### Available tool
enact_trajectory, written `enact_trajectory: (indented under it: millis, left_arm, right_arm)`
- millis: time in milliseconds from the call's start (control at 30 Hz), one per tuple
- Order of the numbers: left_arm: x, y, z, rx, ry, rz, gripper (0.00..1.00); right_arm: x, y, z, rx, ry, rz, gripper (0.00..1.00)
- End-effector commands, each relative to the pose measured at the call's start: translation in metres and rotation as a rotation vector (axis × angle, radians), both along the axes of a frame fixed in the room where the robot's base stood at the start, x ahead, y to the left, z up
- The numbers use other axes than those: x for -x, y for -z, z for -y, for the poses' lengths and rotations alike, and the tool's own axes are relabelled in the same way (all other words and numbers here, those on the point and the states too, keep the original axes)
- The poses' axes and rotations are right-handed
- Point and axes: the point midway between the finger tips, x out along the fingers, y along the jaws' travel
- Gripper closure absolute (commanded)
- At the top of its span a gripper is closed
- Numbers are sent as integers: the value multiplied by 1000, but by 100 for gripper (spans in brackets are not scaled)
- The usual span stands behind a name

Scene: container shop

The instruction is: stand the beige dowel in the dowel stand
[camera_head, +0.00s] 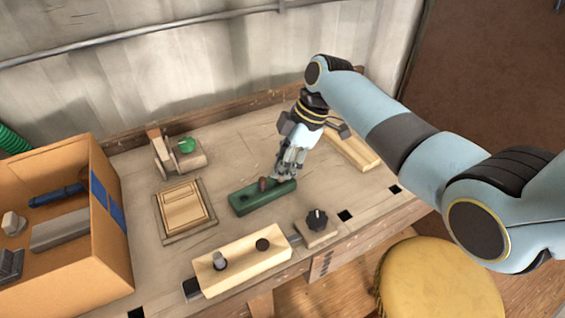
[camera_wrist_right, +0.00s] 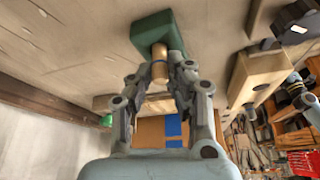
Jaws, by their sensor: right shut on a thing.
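The dowel stand looks to be the green block (camera_head: 252,203) lying on the bench. It also shows at the top of the right wrist view (camera_wrist_right: 150,30). A short brown peg (camera_head: 263,184) stands up at the green block. My right gripper (camera_head: 284,172) is just above the block's right half. In the wrist view my right gripper (camera_wrist_right: 168,76) is shut on the beige dowel (camera_wrist_right: 174,62), which points towards the block. I cannot tell whether its end is in a hole. In the head view the fingers mostly hide the dowel. My left gripper is not in view.
A cream block (camera_head: 232,276) with a grey peg and a dark round spot lies in front. A black knob (camera_head: 317,220) sits right of it. A square wooden tray (camera_head: 185,208) and a cardboard box (camera_head: 108,262) are to the left. A yellow stool (camera_head: 435,280) stands beside the bench.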

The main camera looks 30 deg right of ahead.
Motion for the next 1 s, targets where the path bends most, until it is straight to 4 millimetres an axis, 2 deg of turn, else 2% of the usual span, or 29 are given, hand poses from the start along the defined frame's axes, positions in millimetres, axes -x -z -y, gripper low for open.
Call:
enact_trajectory:
  millis: [533,567,733,767,1000]
  left_arm:
    - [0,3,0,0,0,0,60]
    - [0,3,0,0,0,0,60]
    - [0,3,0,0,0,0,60]
    - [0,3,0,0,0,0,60]
    - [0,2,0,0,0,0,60]
  right_arm:
    - [0,4,0,0,0,0,97]
    - [0,4,0,0,0,0,82]
    - [0,4,0,0,0,0,60]
    - [0,4,0,0,0,0,57]
    - [0,4,0,0,0,0,57]
